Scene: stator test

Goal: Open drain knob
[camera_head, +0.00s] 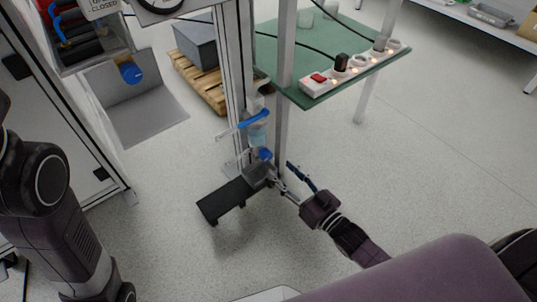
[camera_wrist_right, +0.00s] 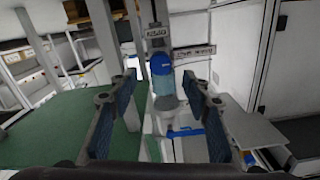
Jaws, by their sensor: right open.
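A filter unit with a clear bluish bowl (camera_head: 258,135) hangs on the metal post. A blue lever (camera_head: 255,117) is above the bowl, and the round blue drain knob (camera_head: 265,154) is below it. My right gripper (camera_head: 281,172) is open and empty, low and to the right of the knob, apart from it. In the right wrist view, which looks turned over, the drain knob (camera_wrist_right: 161,63) shows between the open fingers of the right gripper (camera_wrist_right: 160,79), beyond the tips. The bowl (camera_wrist_right: 165,92) and the blue lever (camera_wrist_right: 185,132) show below it. My left gripper is out of view.
A green table (camera_head: 385,62) with a power strip (camera_head: 345,70) stands to the right of the post, its leg close to my right gripper. A black step-like plate (camera_head: 225,198) is low at the left. A pallet (camera_head: 200,85) with a grey box stands behind. Floor at right is clear.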

